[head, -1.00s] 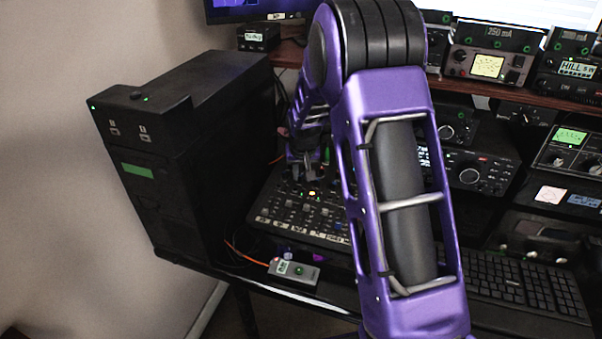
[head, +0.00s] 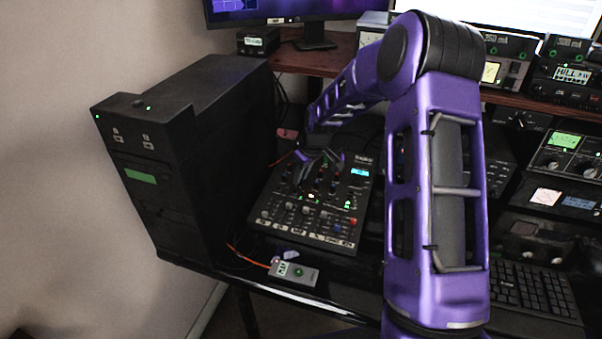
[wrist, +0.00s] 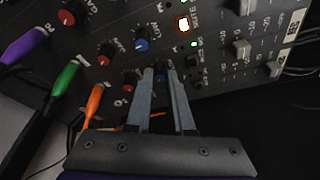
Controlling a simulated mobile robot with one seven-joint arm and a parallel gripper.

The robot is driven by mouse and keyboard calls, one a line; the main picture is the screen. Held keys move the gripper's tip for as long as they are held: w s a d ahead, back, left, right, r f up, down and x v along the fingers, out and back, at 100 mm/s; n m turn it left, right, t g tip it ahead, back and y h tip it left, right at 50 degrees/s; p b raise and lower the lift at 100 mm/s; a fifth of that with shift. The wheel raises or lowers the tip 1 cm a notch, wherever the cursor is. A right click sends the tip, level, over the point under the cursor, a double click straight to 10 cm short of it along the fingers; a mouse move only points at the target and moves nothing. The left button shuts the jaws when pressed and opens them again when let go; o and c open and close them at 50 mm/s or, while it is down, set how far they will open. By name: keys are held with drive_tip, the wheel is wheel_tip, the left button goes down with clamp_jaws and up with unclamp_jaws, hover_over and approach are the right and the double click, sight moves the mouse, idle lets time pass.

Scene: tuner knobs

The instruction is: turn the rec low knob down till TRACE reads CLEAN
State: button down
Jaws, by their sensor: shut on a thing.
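The dark mixer panel (head: 272,228) lies on the desk, with rows of small knobs and several faders. A small lit blue screen (head: 360,172) is at its upper right, its text too small to read. My gripper (head: 303,178) is down at the panel's upper left part. In the wrist view my gripper (wrist: 160,72) is shut on a small knob (wrist: 159,77), bluish and mostly hidden between the fingertips. I cannot read its label. A red knob (wrist: 130,77) is just left of the fingers, and a blue knob (wrist: 141,31) is above them.
Purple, green and orange plugs (wrist: 66,76) stand up left of the fingers. A black computer tower (head: 190,150) stands left of the mixer. A small grey box (head: 294,272) lies in front of it. Radio sets and a keyboard (head: 535,295) are at the right.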

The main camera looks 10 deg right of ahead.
drive_tip(key=shift+n, duration=0.4)
drive_tip(key=c, duration=0.8)
unclamp_jaws()
drive_tip(key=p+v, duration=0.2)
drive_tip(key=v, duration=1.5)
drive_tip(key=shift+d+r, duration=0.2)
drive_tip(key=shift+d, duration=0.05)
